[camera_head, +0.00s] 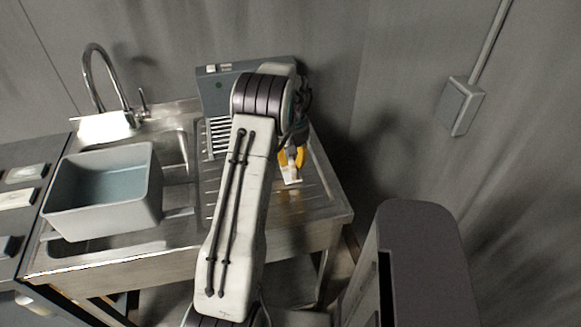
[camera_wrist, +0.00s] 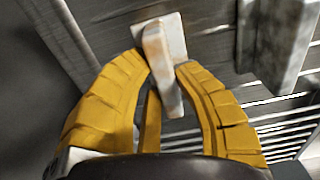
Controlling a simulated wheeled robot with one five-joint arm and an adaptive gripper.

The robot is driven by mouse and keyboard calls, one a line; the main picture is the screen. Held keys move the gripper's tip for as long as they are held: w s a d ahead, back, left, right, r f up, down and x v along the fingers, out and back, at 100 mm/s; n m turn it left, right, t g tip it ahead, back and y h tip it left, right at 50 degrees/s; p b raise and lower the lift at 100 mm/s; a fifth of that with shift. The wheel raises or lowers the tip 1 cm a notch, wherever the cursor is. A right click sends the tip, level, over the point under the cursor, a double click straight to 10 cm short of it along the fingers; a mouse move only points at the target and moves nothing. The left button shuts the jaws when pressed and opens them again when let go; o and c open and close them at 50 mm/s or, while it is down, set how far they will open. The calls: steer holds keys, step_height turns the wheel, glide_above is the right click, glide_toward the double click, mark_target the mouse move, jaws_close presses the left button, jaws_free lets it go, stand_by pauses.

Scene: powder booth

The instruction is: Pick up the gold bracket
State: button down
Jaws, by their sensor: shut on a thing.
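The bracket looks whitish with tan-gold patches, with a flat plate and a narrow arm between the fingertips. In the head view my gripper (camera_head: 291,158) is over the ridged right side of the steel sink unit, partly hidden by my arm. The bracket (camera_head: 291,175) shows there as a small pale piece below the yellow fingers. I cannot tell whether it touches the surface.
A grey bin (camera_head: 105,195) sits over the sink basin at left, near a curved tap (camera_head: 105,75). A grey box (camera_head: 215,90) stands behind my arm. A grey block (camera_wrist: 280,40) is right of the bracket in the wrist view. The drainboard's right front (camera_head: 320,205) looks clear.

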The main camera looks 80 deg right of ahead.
mark_target(292, 158)
stand_by(0.4)
steer(key=shift+r, duration=0.95)
step_height(292, 158, up, 2)
steer(key=shift+r+b, duration=0.2)
steer(key=shift+b, duration=0.3)
steer(key=s+a+r+b, duration=0.3)
steer(key=a+r, duration=0.3)
steer(key=a, duration=0.5)
steer(key=shift+s+r, duration=0.35)
steer(key=shift+s, duration=0.1)
steer(key=shift+r, duration=0.15)
